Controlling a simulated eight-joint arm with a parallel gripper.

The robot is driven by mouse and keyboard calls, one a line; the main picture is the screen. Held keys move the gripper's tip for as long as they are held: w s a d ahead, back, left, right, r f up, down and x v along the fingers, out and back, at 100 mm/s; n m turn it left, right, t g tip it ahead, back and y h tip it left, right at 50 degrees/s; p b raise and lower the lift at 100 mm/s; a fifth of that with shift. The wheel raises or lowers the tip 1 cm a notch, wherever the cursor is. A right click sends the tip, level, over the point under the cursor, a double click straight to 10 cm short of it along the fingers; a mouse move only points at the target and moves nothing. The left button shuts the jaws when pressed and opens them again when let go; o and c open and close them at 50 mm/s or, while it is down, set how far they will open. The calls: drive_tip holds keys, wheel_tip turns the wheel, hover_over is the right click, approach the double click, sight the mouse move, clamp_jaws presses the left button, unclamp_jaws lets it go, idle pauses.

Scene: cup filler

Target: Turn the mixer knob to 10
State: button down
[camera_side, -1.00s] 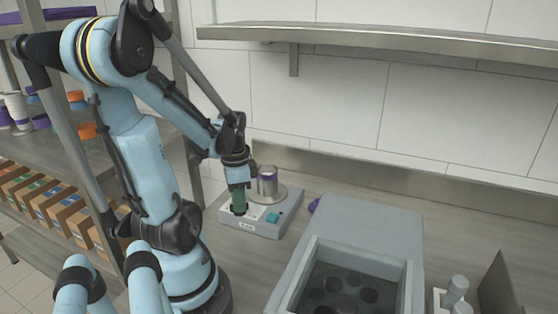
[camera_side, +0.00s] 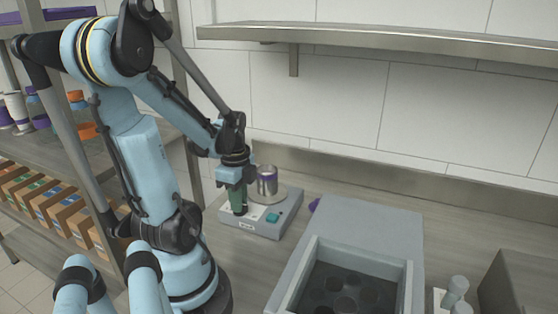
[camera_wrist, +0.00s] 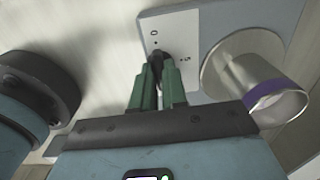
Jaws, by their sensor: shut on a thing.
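The mixer (camera_side: 264,229) is a low grey box with a white top panel, on the counter in the middle of the side view. In the wrist view its panel (camera_wrist: 178,22) carries small marks. The dark knob (camera_wrist: 157,55) shows only partly between my fingertips. My gripper (camera_side: 238,208) has green fingers and points down at the left part of the panel. In the wrist view my gripper (camera_wrist: 157,70) is shut on the knob. The fingers hide most of the knob, and I cannot read its setting.
A metal cup with a purple band (camera_side: 267,181) stands on the mixer's round plate (camera_wrist: 213,72), close to my gripper's right. A teal button (camera_side: 272,217) is on the mixer's front. A grey bin (camera_side: 312,262) stands to the right. A wall shelf (camera_side: 400,40) runs above.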

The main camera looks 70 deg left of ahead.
idle(0.5)
drive_tip(key=c, duration=1.2)
unclamp_jaws()
drive_tip(key=shift+o, duration=0.2)
wheel_tip(320, 180, up, 12)
drive_tip(key=w+d+f+n+t, duration=0.1)
drive_tip(key=w+d+n+t, duration=0.1)
drive_tip(key=d, duration=0.4)
drive_tip(key=w+d+f+n+t, duration=0.1)
drive_tip(key=w+d+n+t, duration=0.1)
drive_tip(key=w+d, duration=0.4)
drive_tip(key=w+d+f+n+t, duration=0.1)
drive_tip(key=w+d+n+t, duration=0.1)
drive_tip(key=w+d+n, duration=0.2)
drive_tip(key=shift+w+d+f+n+t, duration=0.1)
drive_tip(key=shift+w+d+n+t, duration=0.1)
drive_tip(key=shift+w+d, duration=0.35)
drive_tip(key=shift+w+d+f+n+t, duration=0.1)
drive_tip(key=shift+w+d+t, duration=0.15)
drive_tip(key=shift+d, duration=0.4)
drive_tip(key=shift+w+d+r, duration=0.1)
drive_tip(key=shift+w+d, duration=0.05)
drive_tip(key=shift+d, duration=0.25)
